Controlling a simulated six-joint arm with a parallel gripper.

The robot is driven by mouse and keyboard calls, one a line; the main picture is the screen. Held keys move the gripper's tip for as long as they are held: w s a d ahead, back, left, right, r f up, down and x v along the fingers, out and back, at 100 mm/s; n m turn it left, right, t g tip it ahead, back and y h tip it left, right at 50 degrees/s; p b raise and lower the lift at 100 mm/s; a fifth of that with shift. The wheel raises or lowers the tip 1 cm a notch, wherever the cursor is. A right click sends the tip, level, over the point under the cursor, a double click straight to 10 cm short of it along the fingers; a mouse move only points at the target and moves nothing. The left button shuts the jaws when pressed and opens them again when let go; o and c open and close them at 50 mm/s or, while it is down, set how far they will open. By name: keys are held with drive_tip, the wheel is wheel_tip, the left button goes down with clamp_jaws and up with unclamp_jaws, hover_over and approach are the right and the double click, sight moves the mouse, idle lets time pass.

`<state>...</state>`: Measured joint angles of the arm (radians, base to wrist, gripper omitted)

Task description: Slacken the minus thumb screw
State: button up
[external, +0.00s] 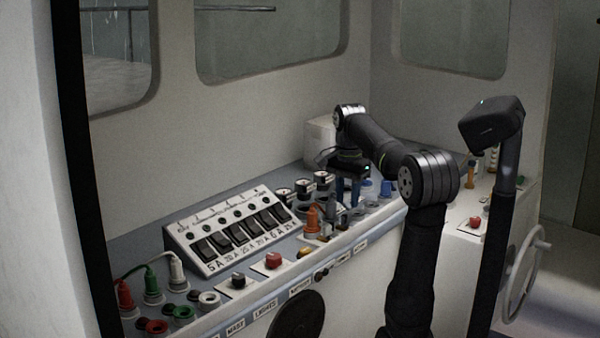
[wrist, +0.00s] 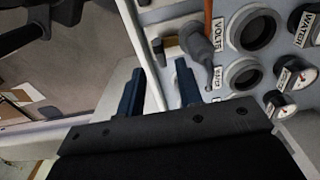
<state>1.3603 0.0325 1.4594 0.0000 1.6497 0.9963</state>
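My gripper (external: 348,204) points down over the right part of the console. Its two blue fingers stand apart with a visible gap, and nothing shows held between them. The gripper also shows in the wrist view (wrist: 159,70). A small dark knob (wrist: 157,50) lies just beyond the fingertips there, and no contact is visible. I cannot tell if it is the minus thumb screw, as no minus mark is readable. A grey plug (wrist: 194,42) is beside the right finger, near a round socket marked VOLTS (wrist: 257,29).
An orange plug (external: 313,222) and several gauges (external: 303,187) are left of my gripper. Blue plugs (external: 386,188) stand to its right. A sloped switch panel (external: 230,232) is farther left. A red button (external: 273,261) is near the front edge. A wall is behind.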

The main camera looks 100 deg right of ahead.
sight(348, 214)
drive_tip(key=shift+f, duration=2.35)
clamp_jaws()
